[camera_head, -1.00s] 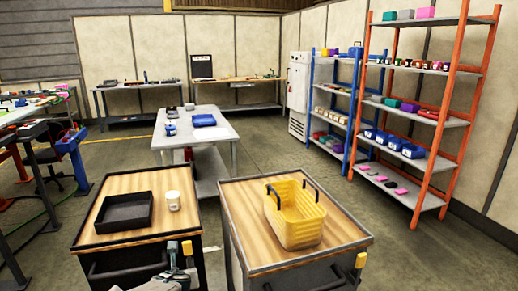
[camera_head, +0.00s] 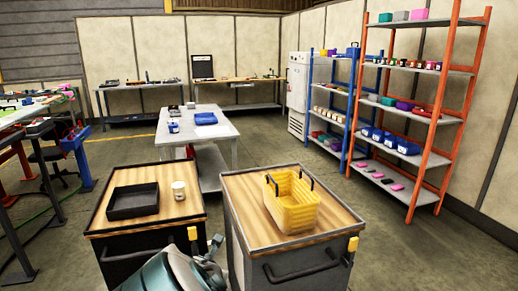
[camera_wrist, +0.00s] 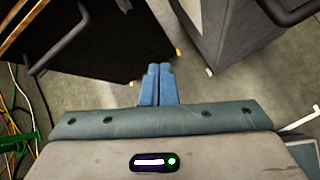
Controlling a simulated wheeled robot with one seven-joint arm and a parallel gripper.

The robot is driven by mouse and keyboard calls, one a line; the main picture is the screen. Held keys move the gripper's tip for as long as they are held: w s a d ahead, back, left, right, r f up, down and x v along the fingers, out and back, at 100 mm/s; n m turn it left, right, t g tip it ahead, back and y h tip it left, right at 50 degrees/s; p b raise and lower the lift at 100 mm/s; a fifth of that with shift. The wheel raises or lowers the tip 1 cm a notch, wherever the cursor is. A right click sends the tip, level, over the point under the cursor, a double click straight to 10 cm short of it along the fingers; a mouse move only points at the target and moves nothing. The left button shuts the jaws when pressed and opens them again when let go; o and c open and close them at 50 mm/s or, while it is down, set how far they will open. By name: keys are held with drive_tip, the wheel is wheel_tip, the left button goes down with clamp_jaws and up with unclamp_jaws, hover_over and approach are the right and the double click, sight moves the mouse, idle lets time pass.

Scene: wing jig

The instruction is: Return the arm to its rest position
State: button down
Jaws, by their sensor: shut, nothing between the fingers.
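My gripper shows in the wrist view (camera_wrist: 159,85) with its two blue fingers shut together and nothing between them. It points down toward the floor in front of the two carts. In the head view my arm is at the bottom, in front of the left cart (camera_head: 100,222) and beside the right cart (camera_head: 232,178). The fingertips cannot be made out clearly in the head view.
A black tray (camera_head: 133,201) and a white cup (camera_head: 179,190) stand on the left cart. A yellow basket (camera_head: 292,215) stands on the right cart. Cart handles (camera_head: 300,267) jut out close to my arm. A grey table (camera_head: 225,130) and shelves (camera_head: 433,119) stand behind.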

drive_tip(key=s+d+r+m+g+h, duration=0.1)
drive_tip(key=s+d+r+m+g, duration=0.15)
drive_tip(key=d+m, duration=0.65)
drive_tip(key=s+d+r+m+g+h, duration=0.1)
drive_tip(key=s+d+r+m, duration=0.2)
drive_tip(key=d+m, duration=0.6)
drive_tip(key=s+d+r+m+g, duration=0.1)
drive_tip(key=s+d+r+m, duration=0.2)
drive_tip(key=s+d+m, duration=0.2)
drive_tip(key=s+d+r+m+g, duration=0.1)
drive_tip(key=s+d+r+m, duration=0.3)
drive_tip(key=s+m, duration=0.6)
drive_tip(key=s+d, duration=0.2)
drive_tip(key=s, duration=0.1)
drive_tip(key=shift+s+d+m+y, duration=0.2)
drive_tip(key=shift+d+m+y, duration=0.1)
drive_tip(key=shift+m, duration=0.1)
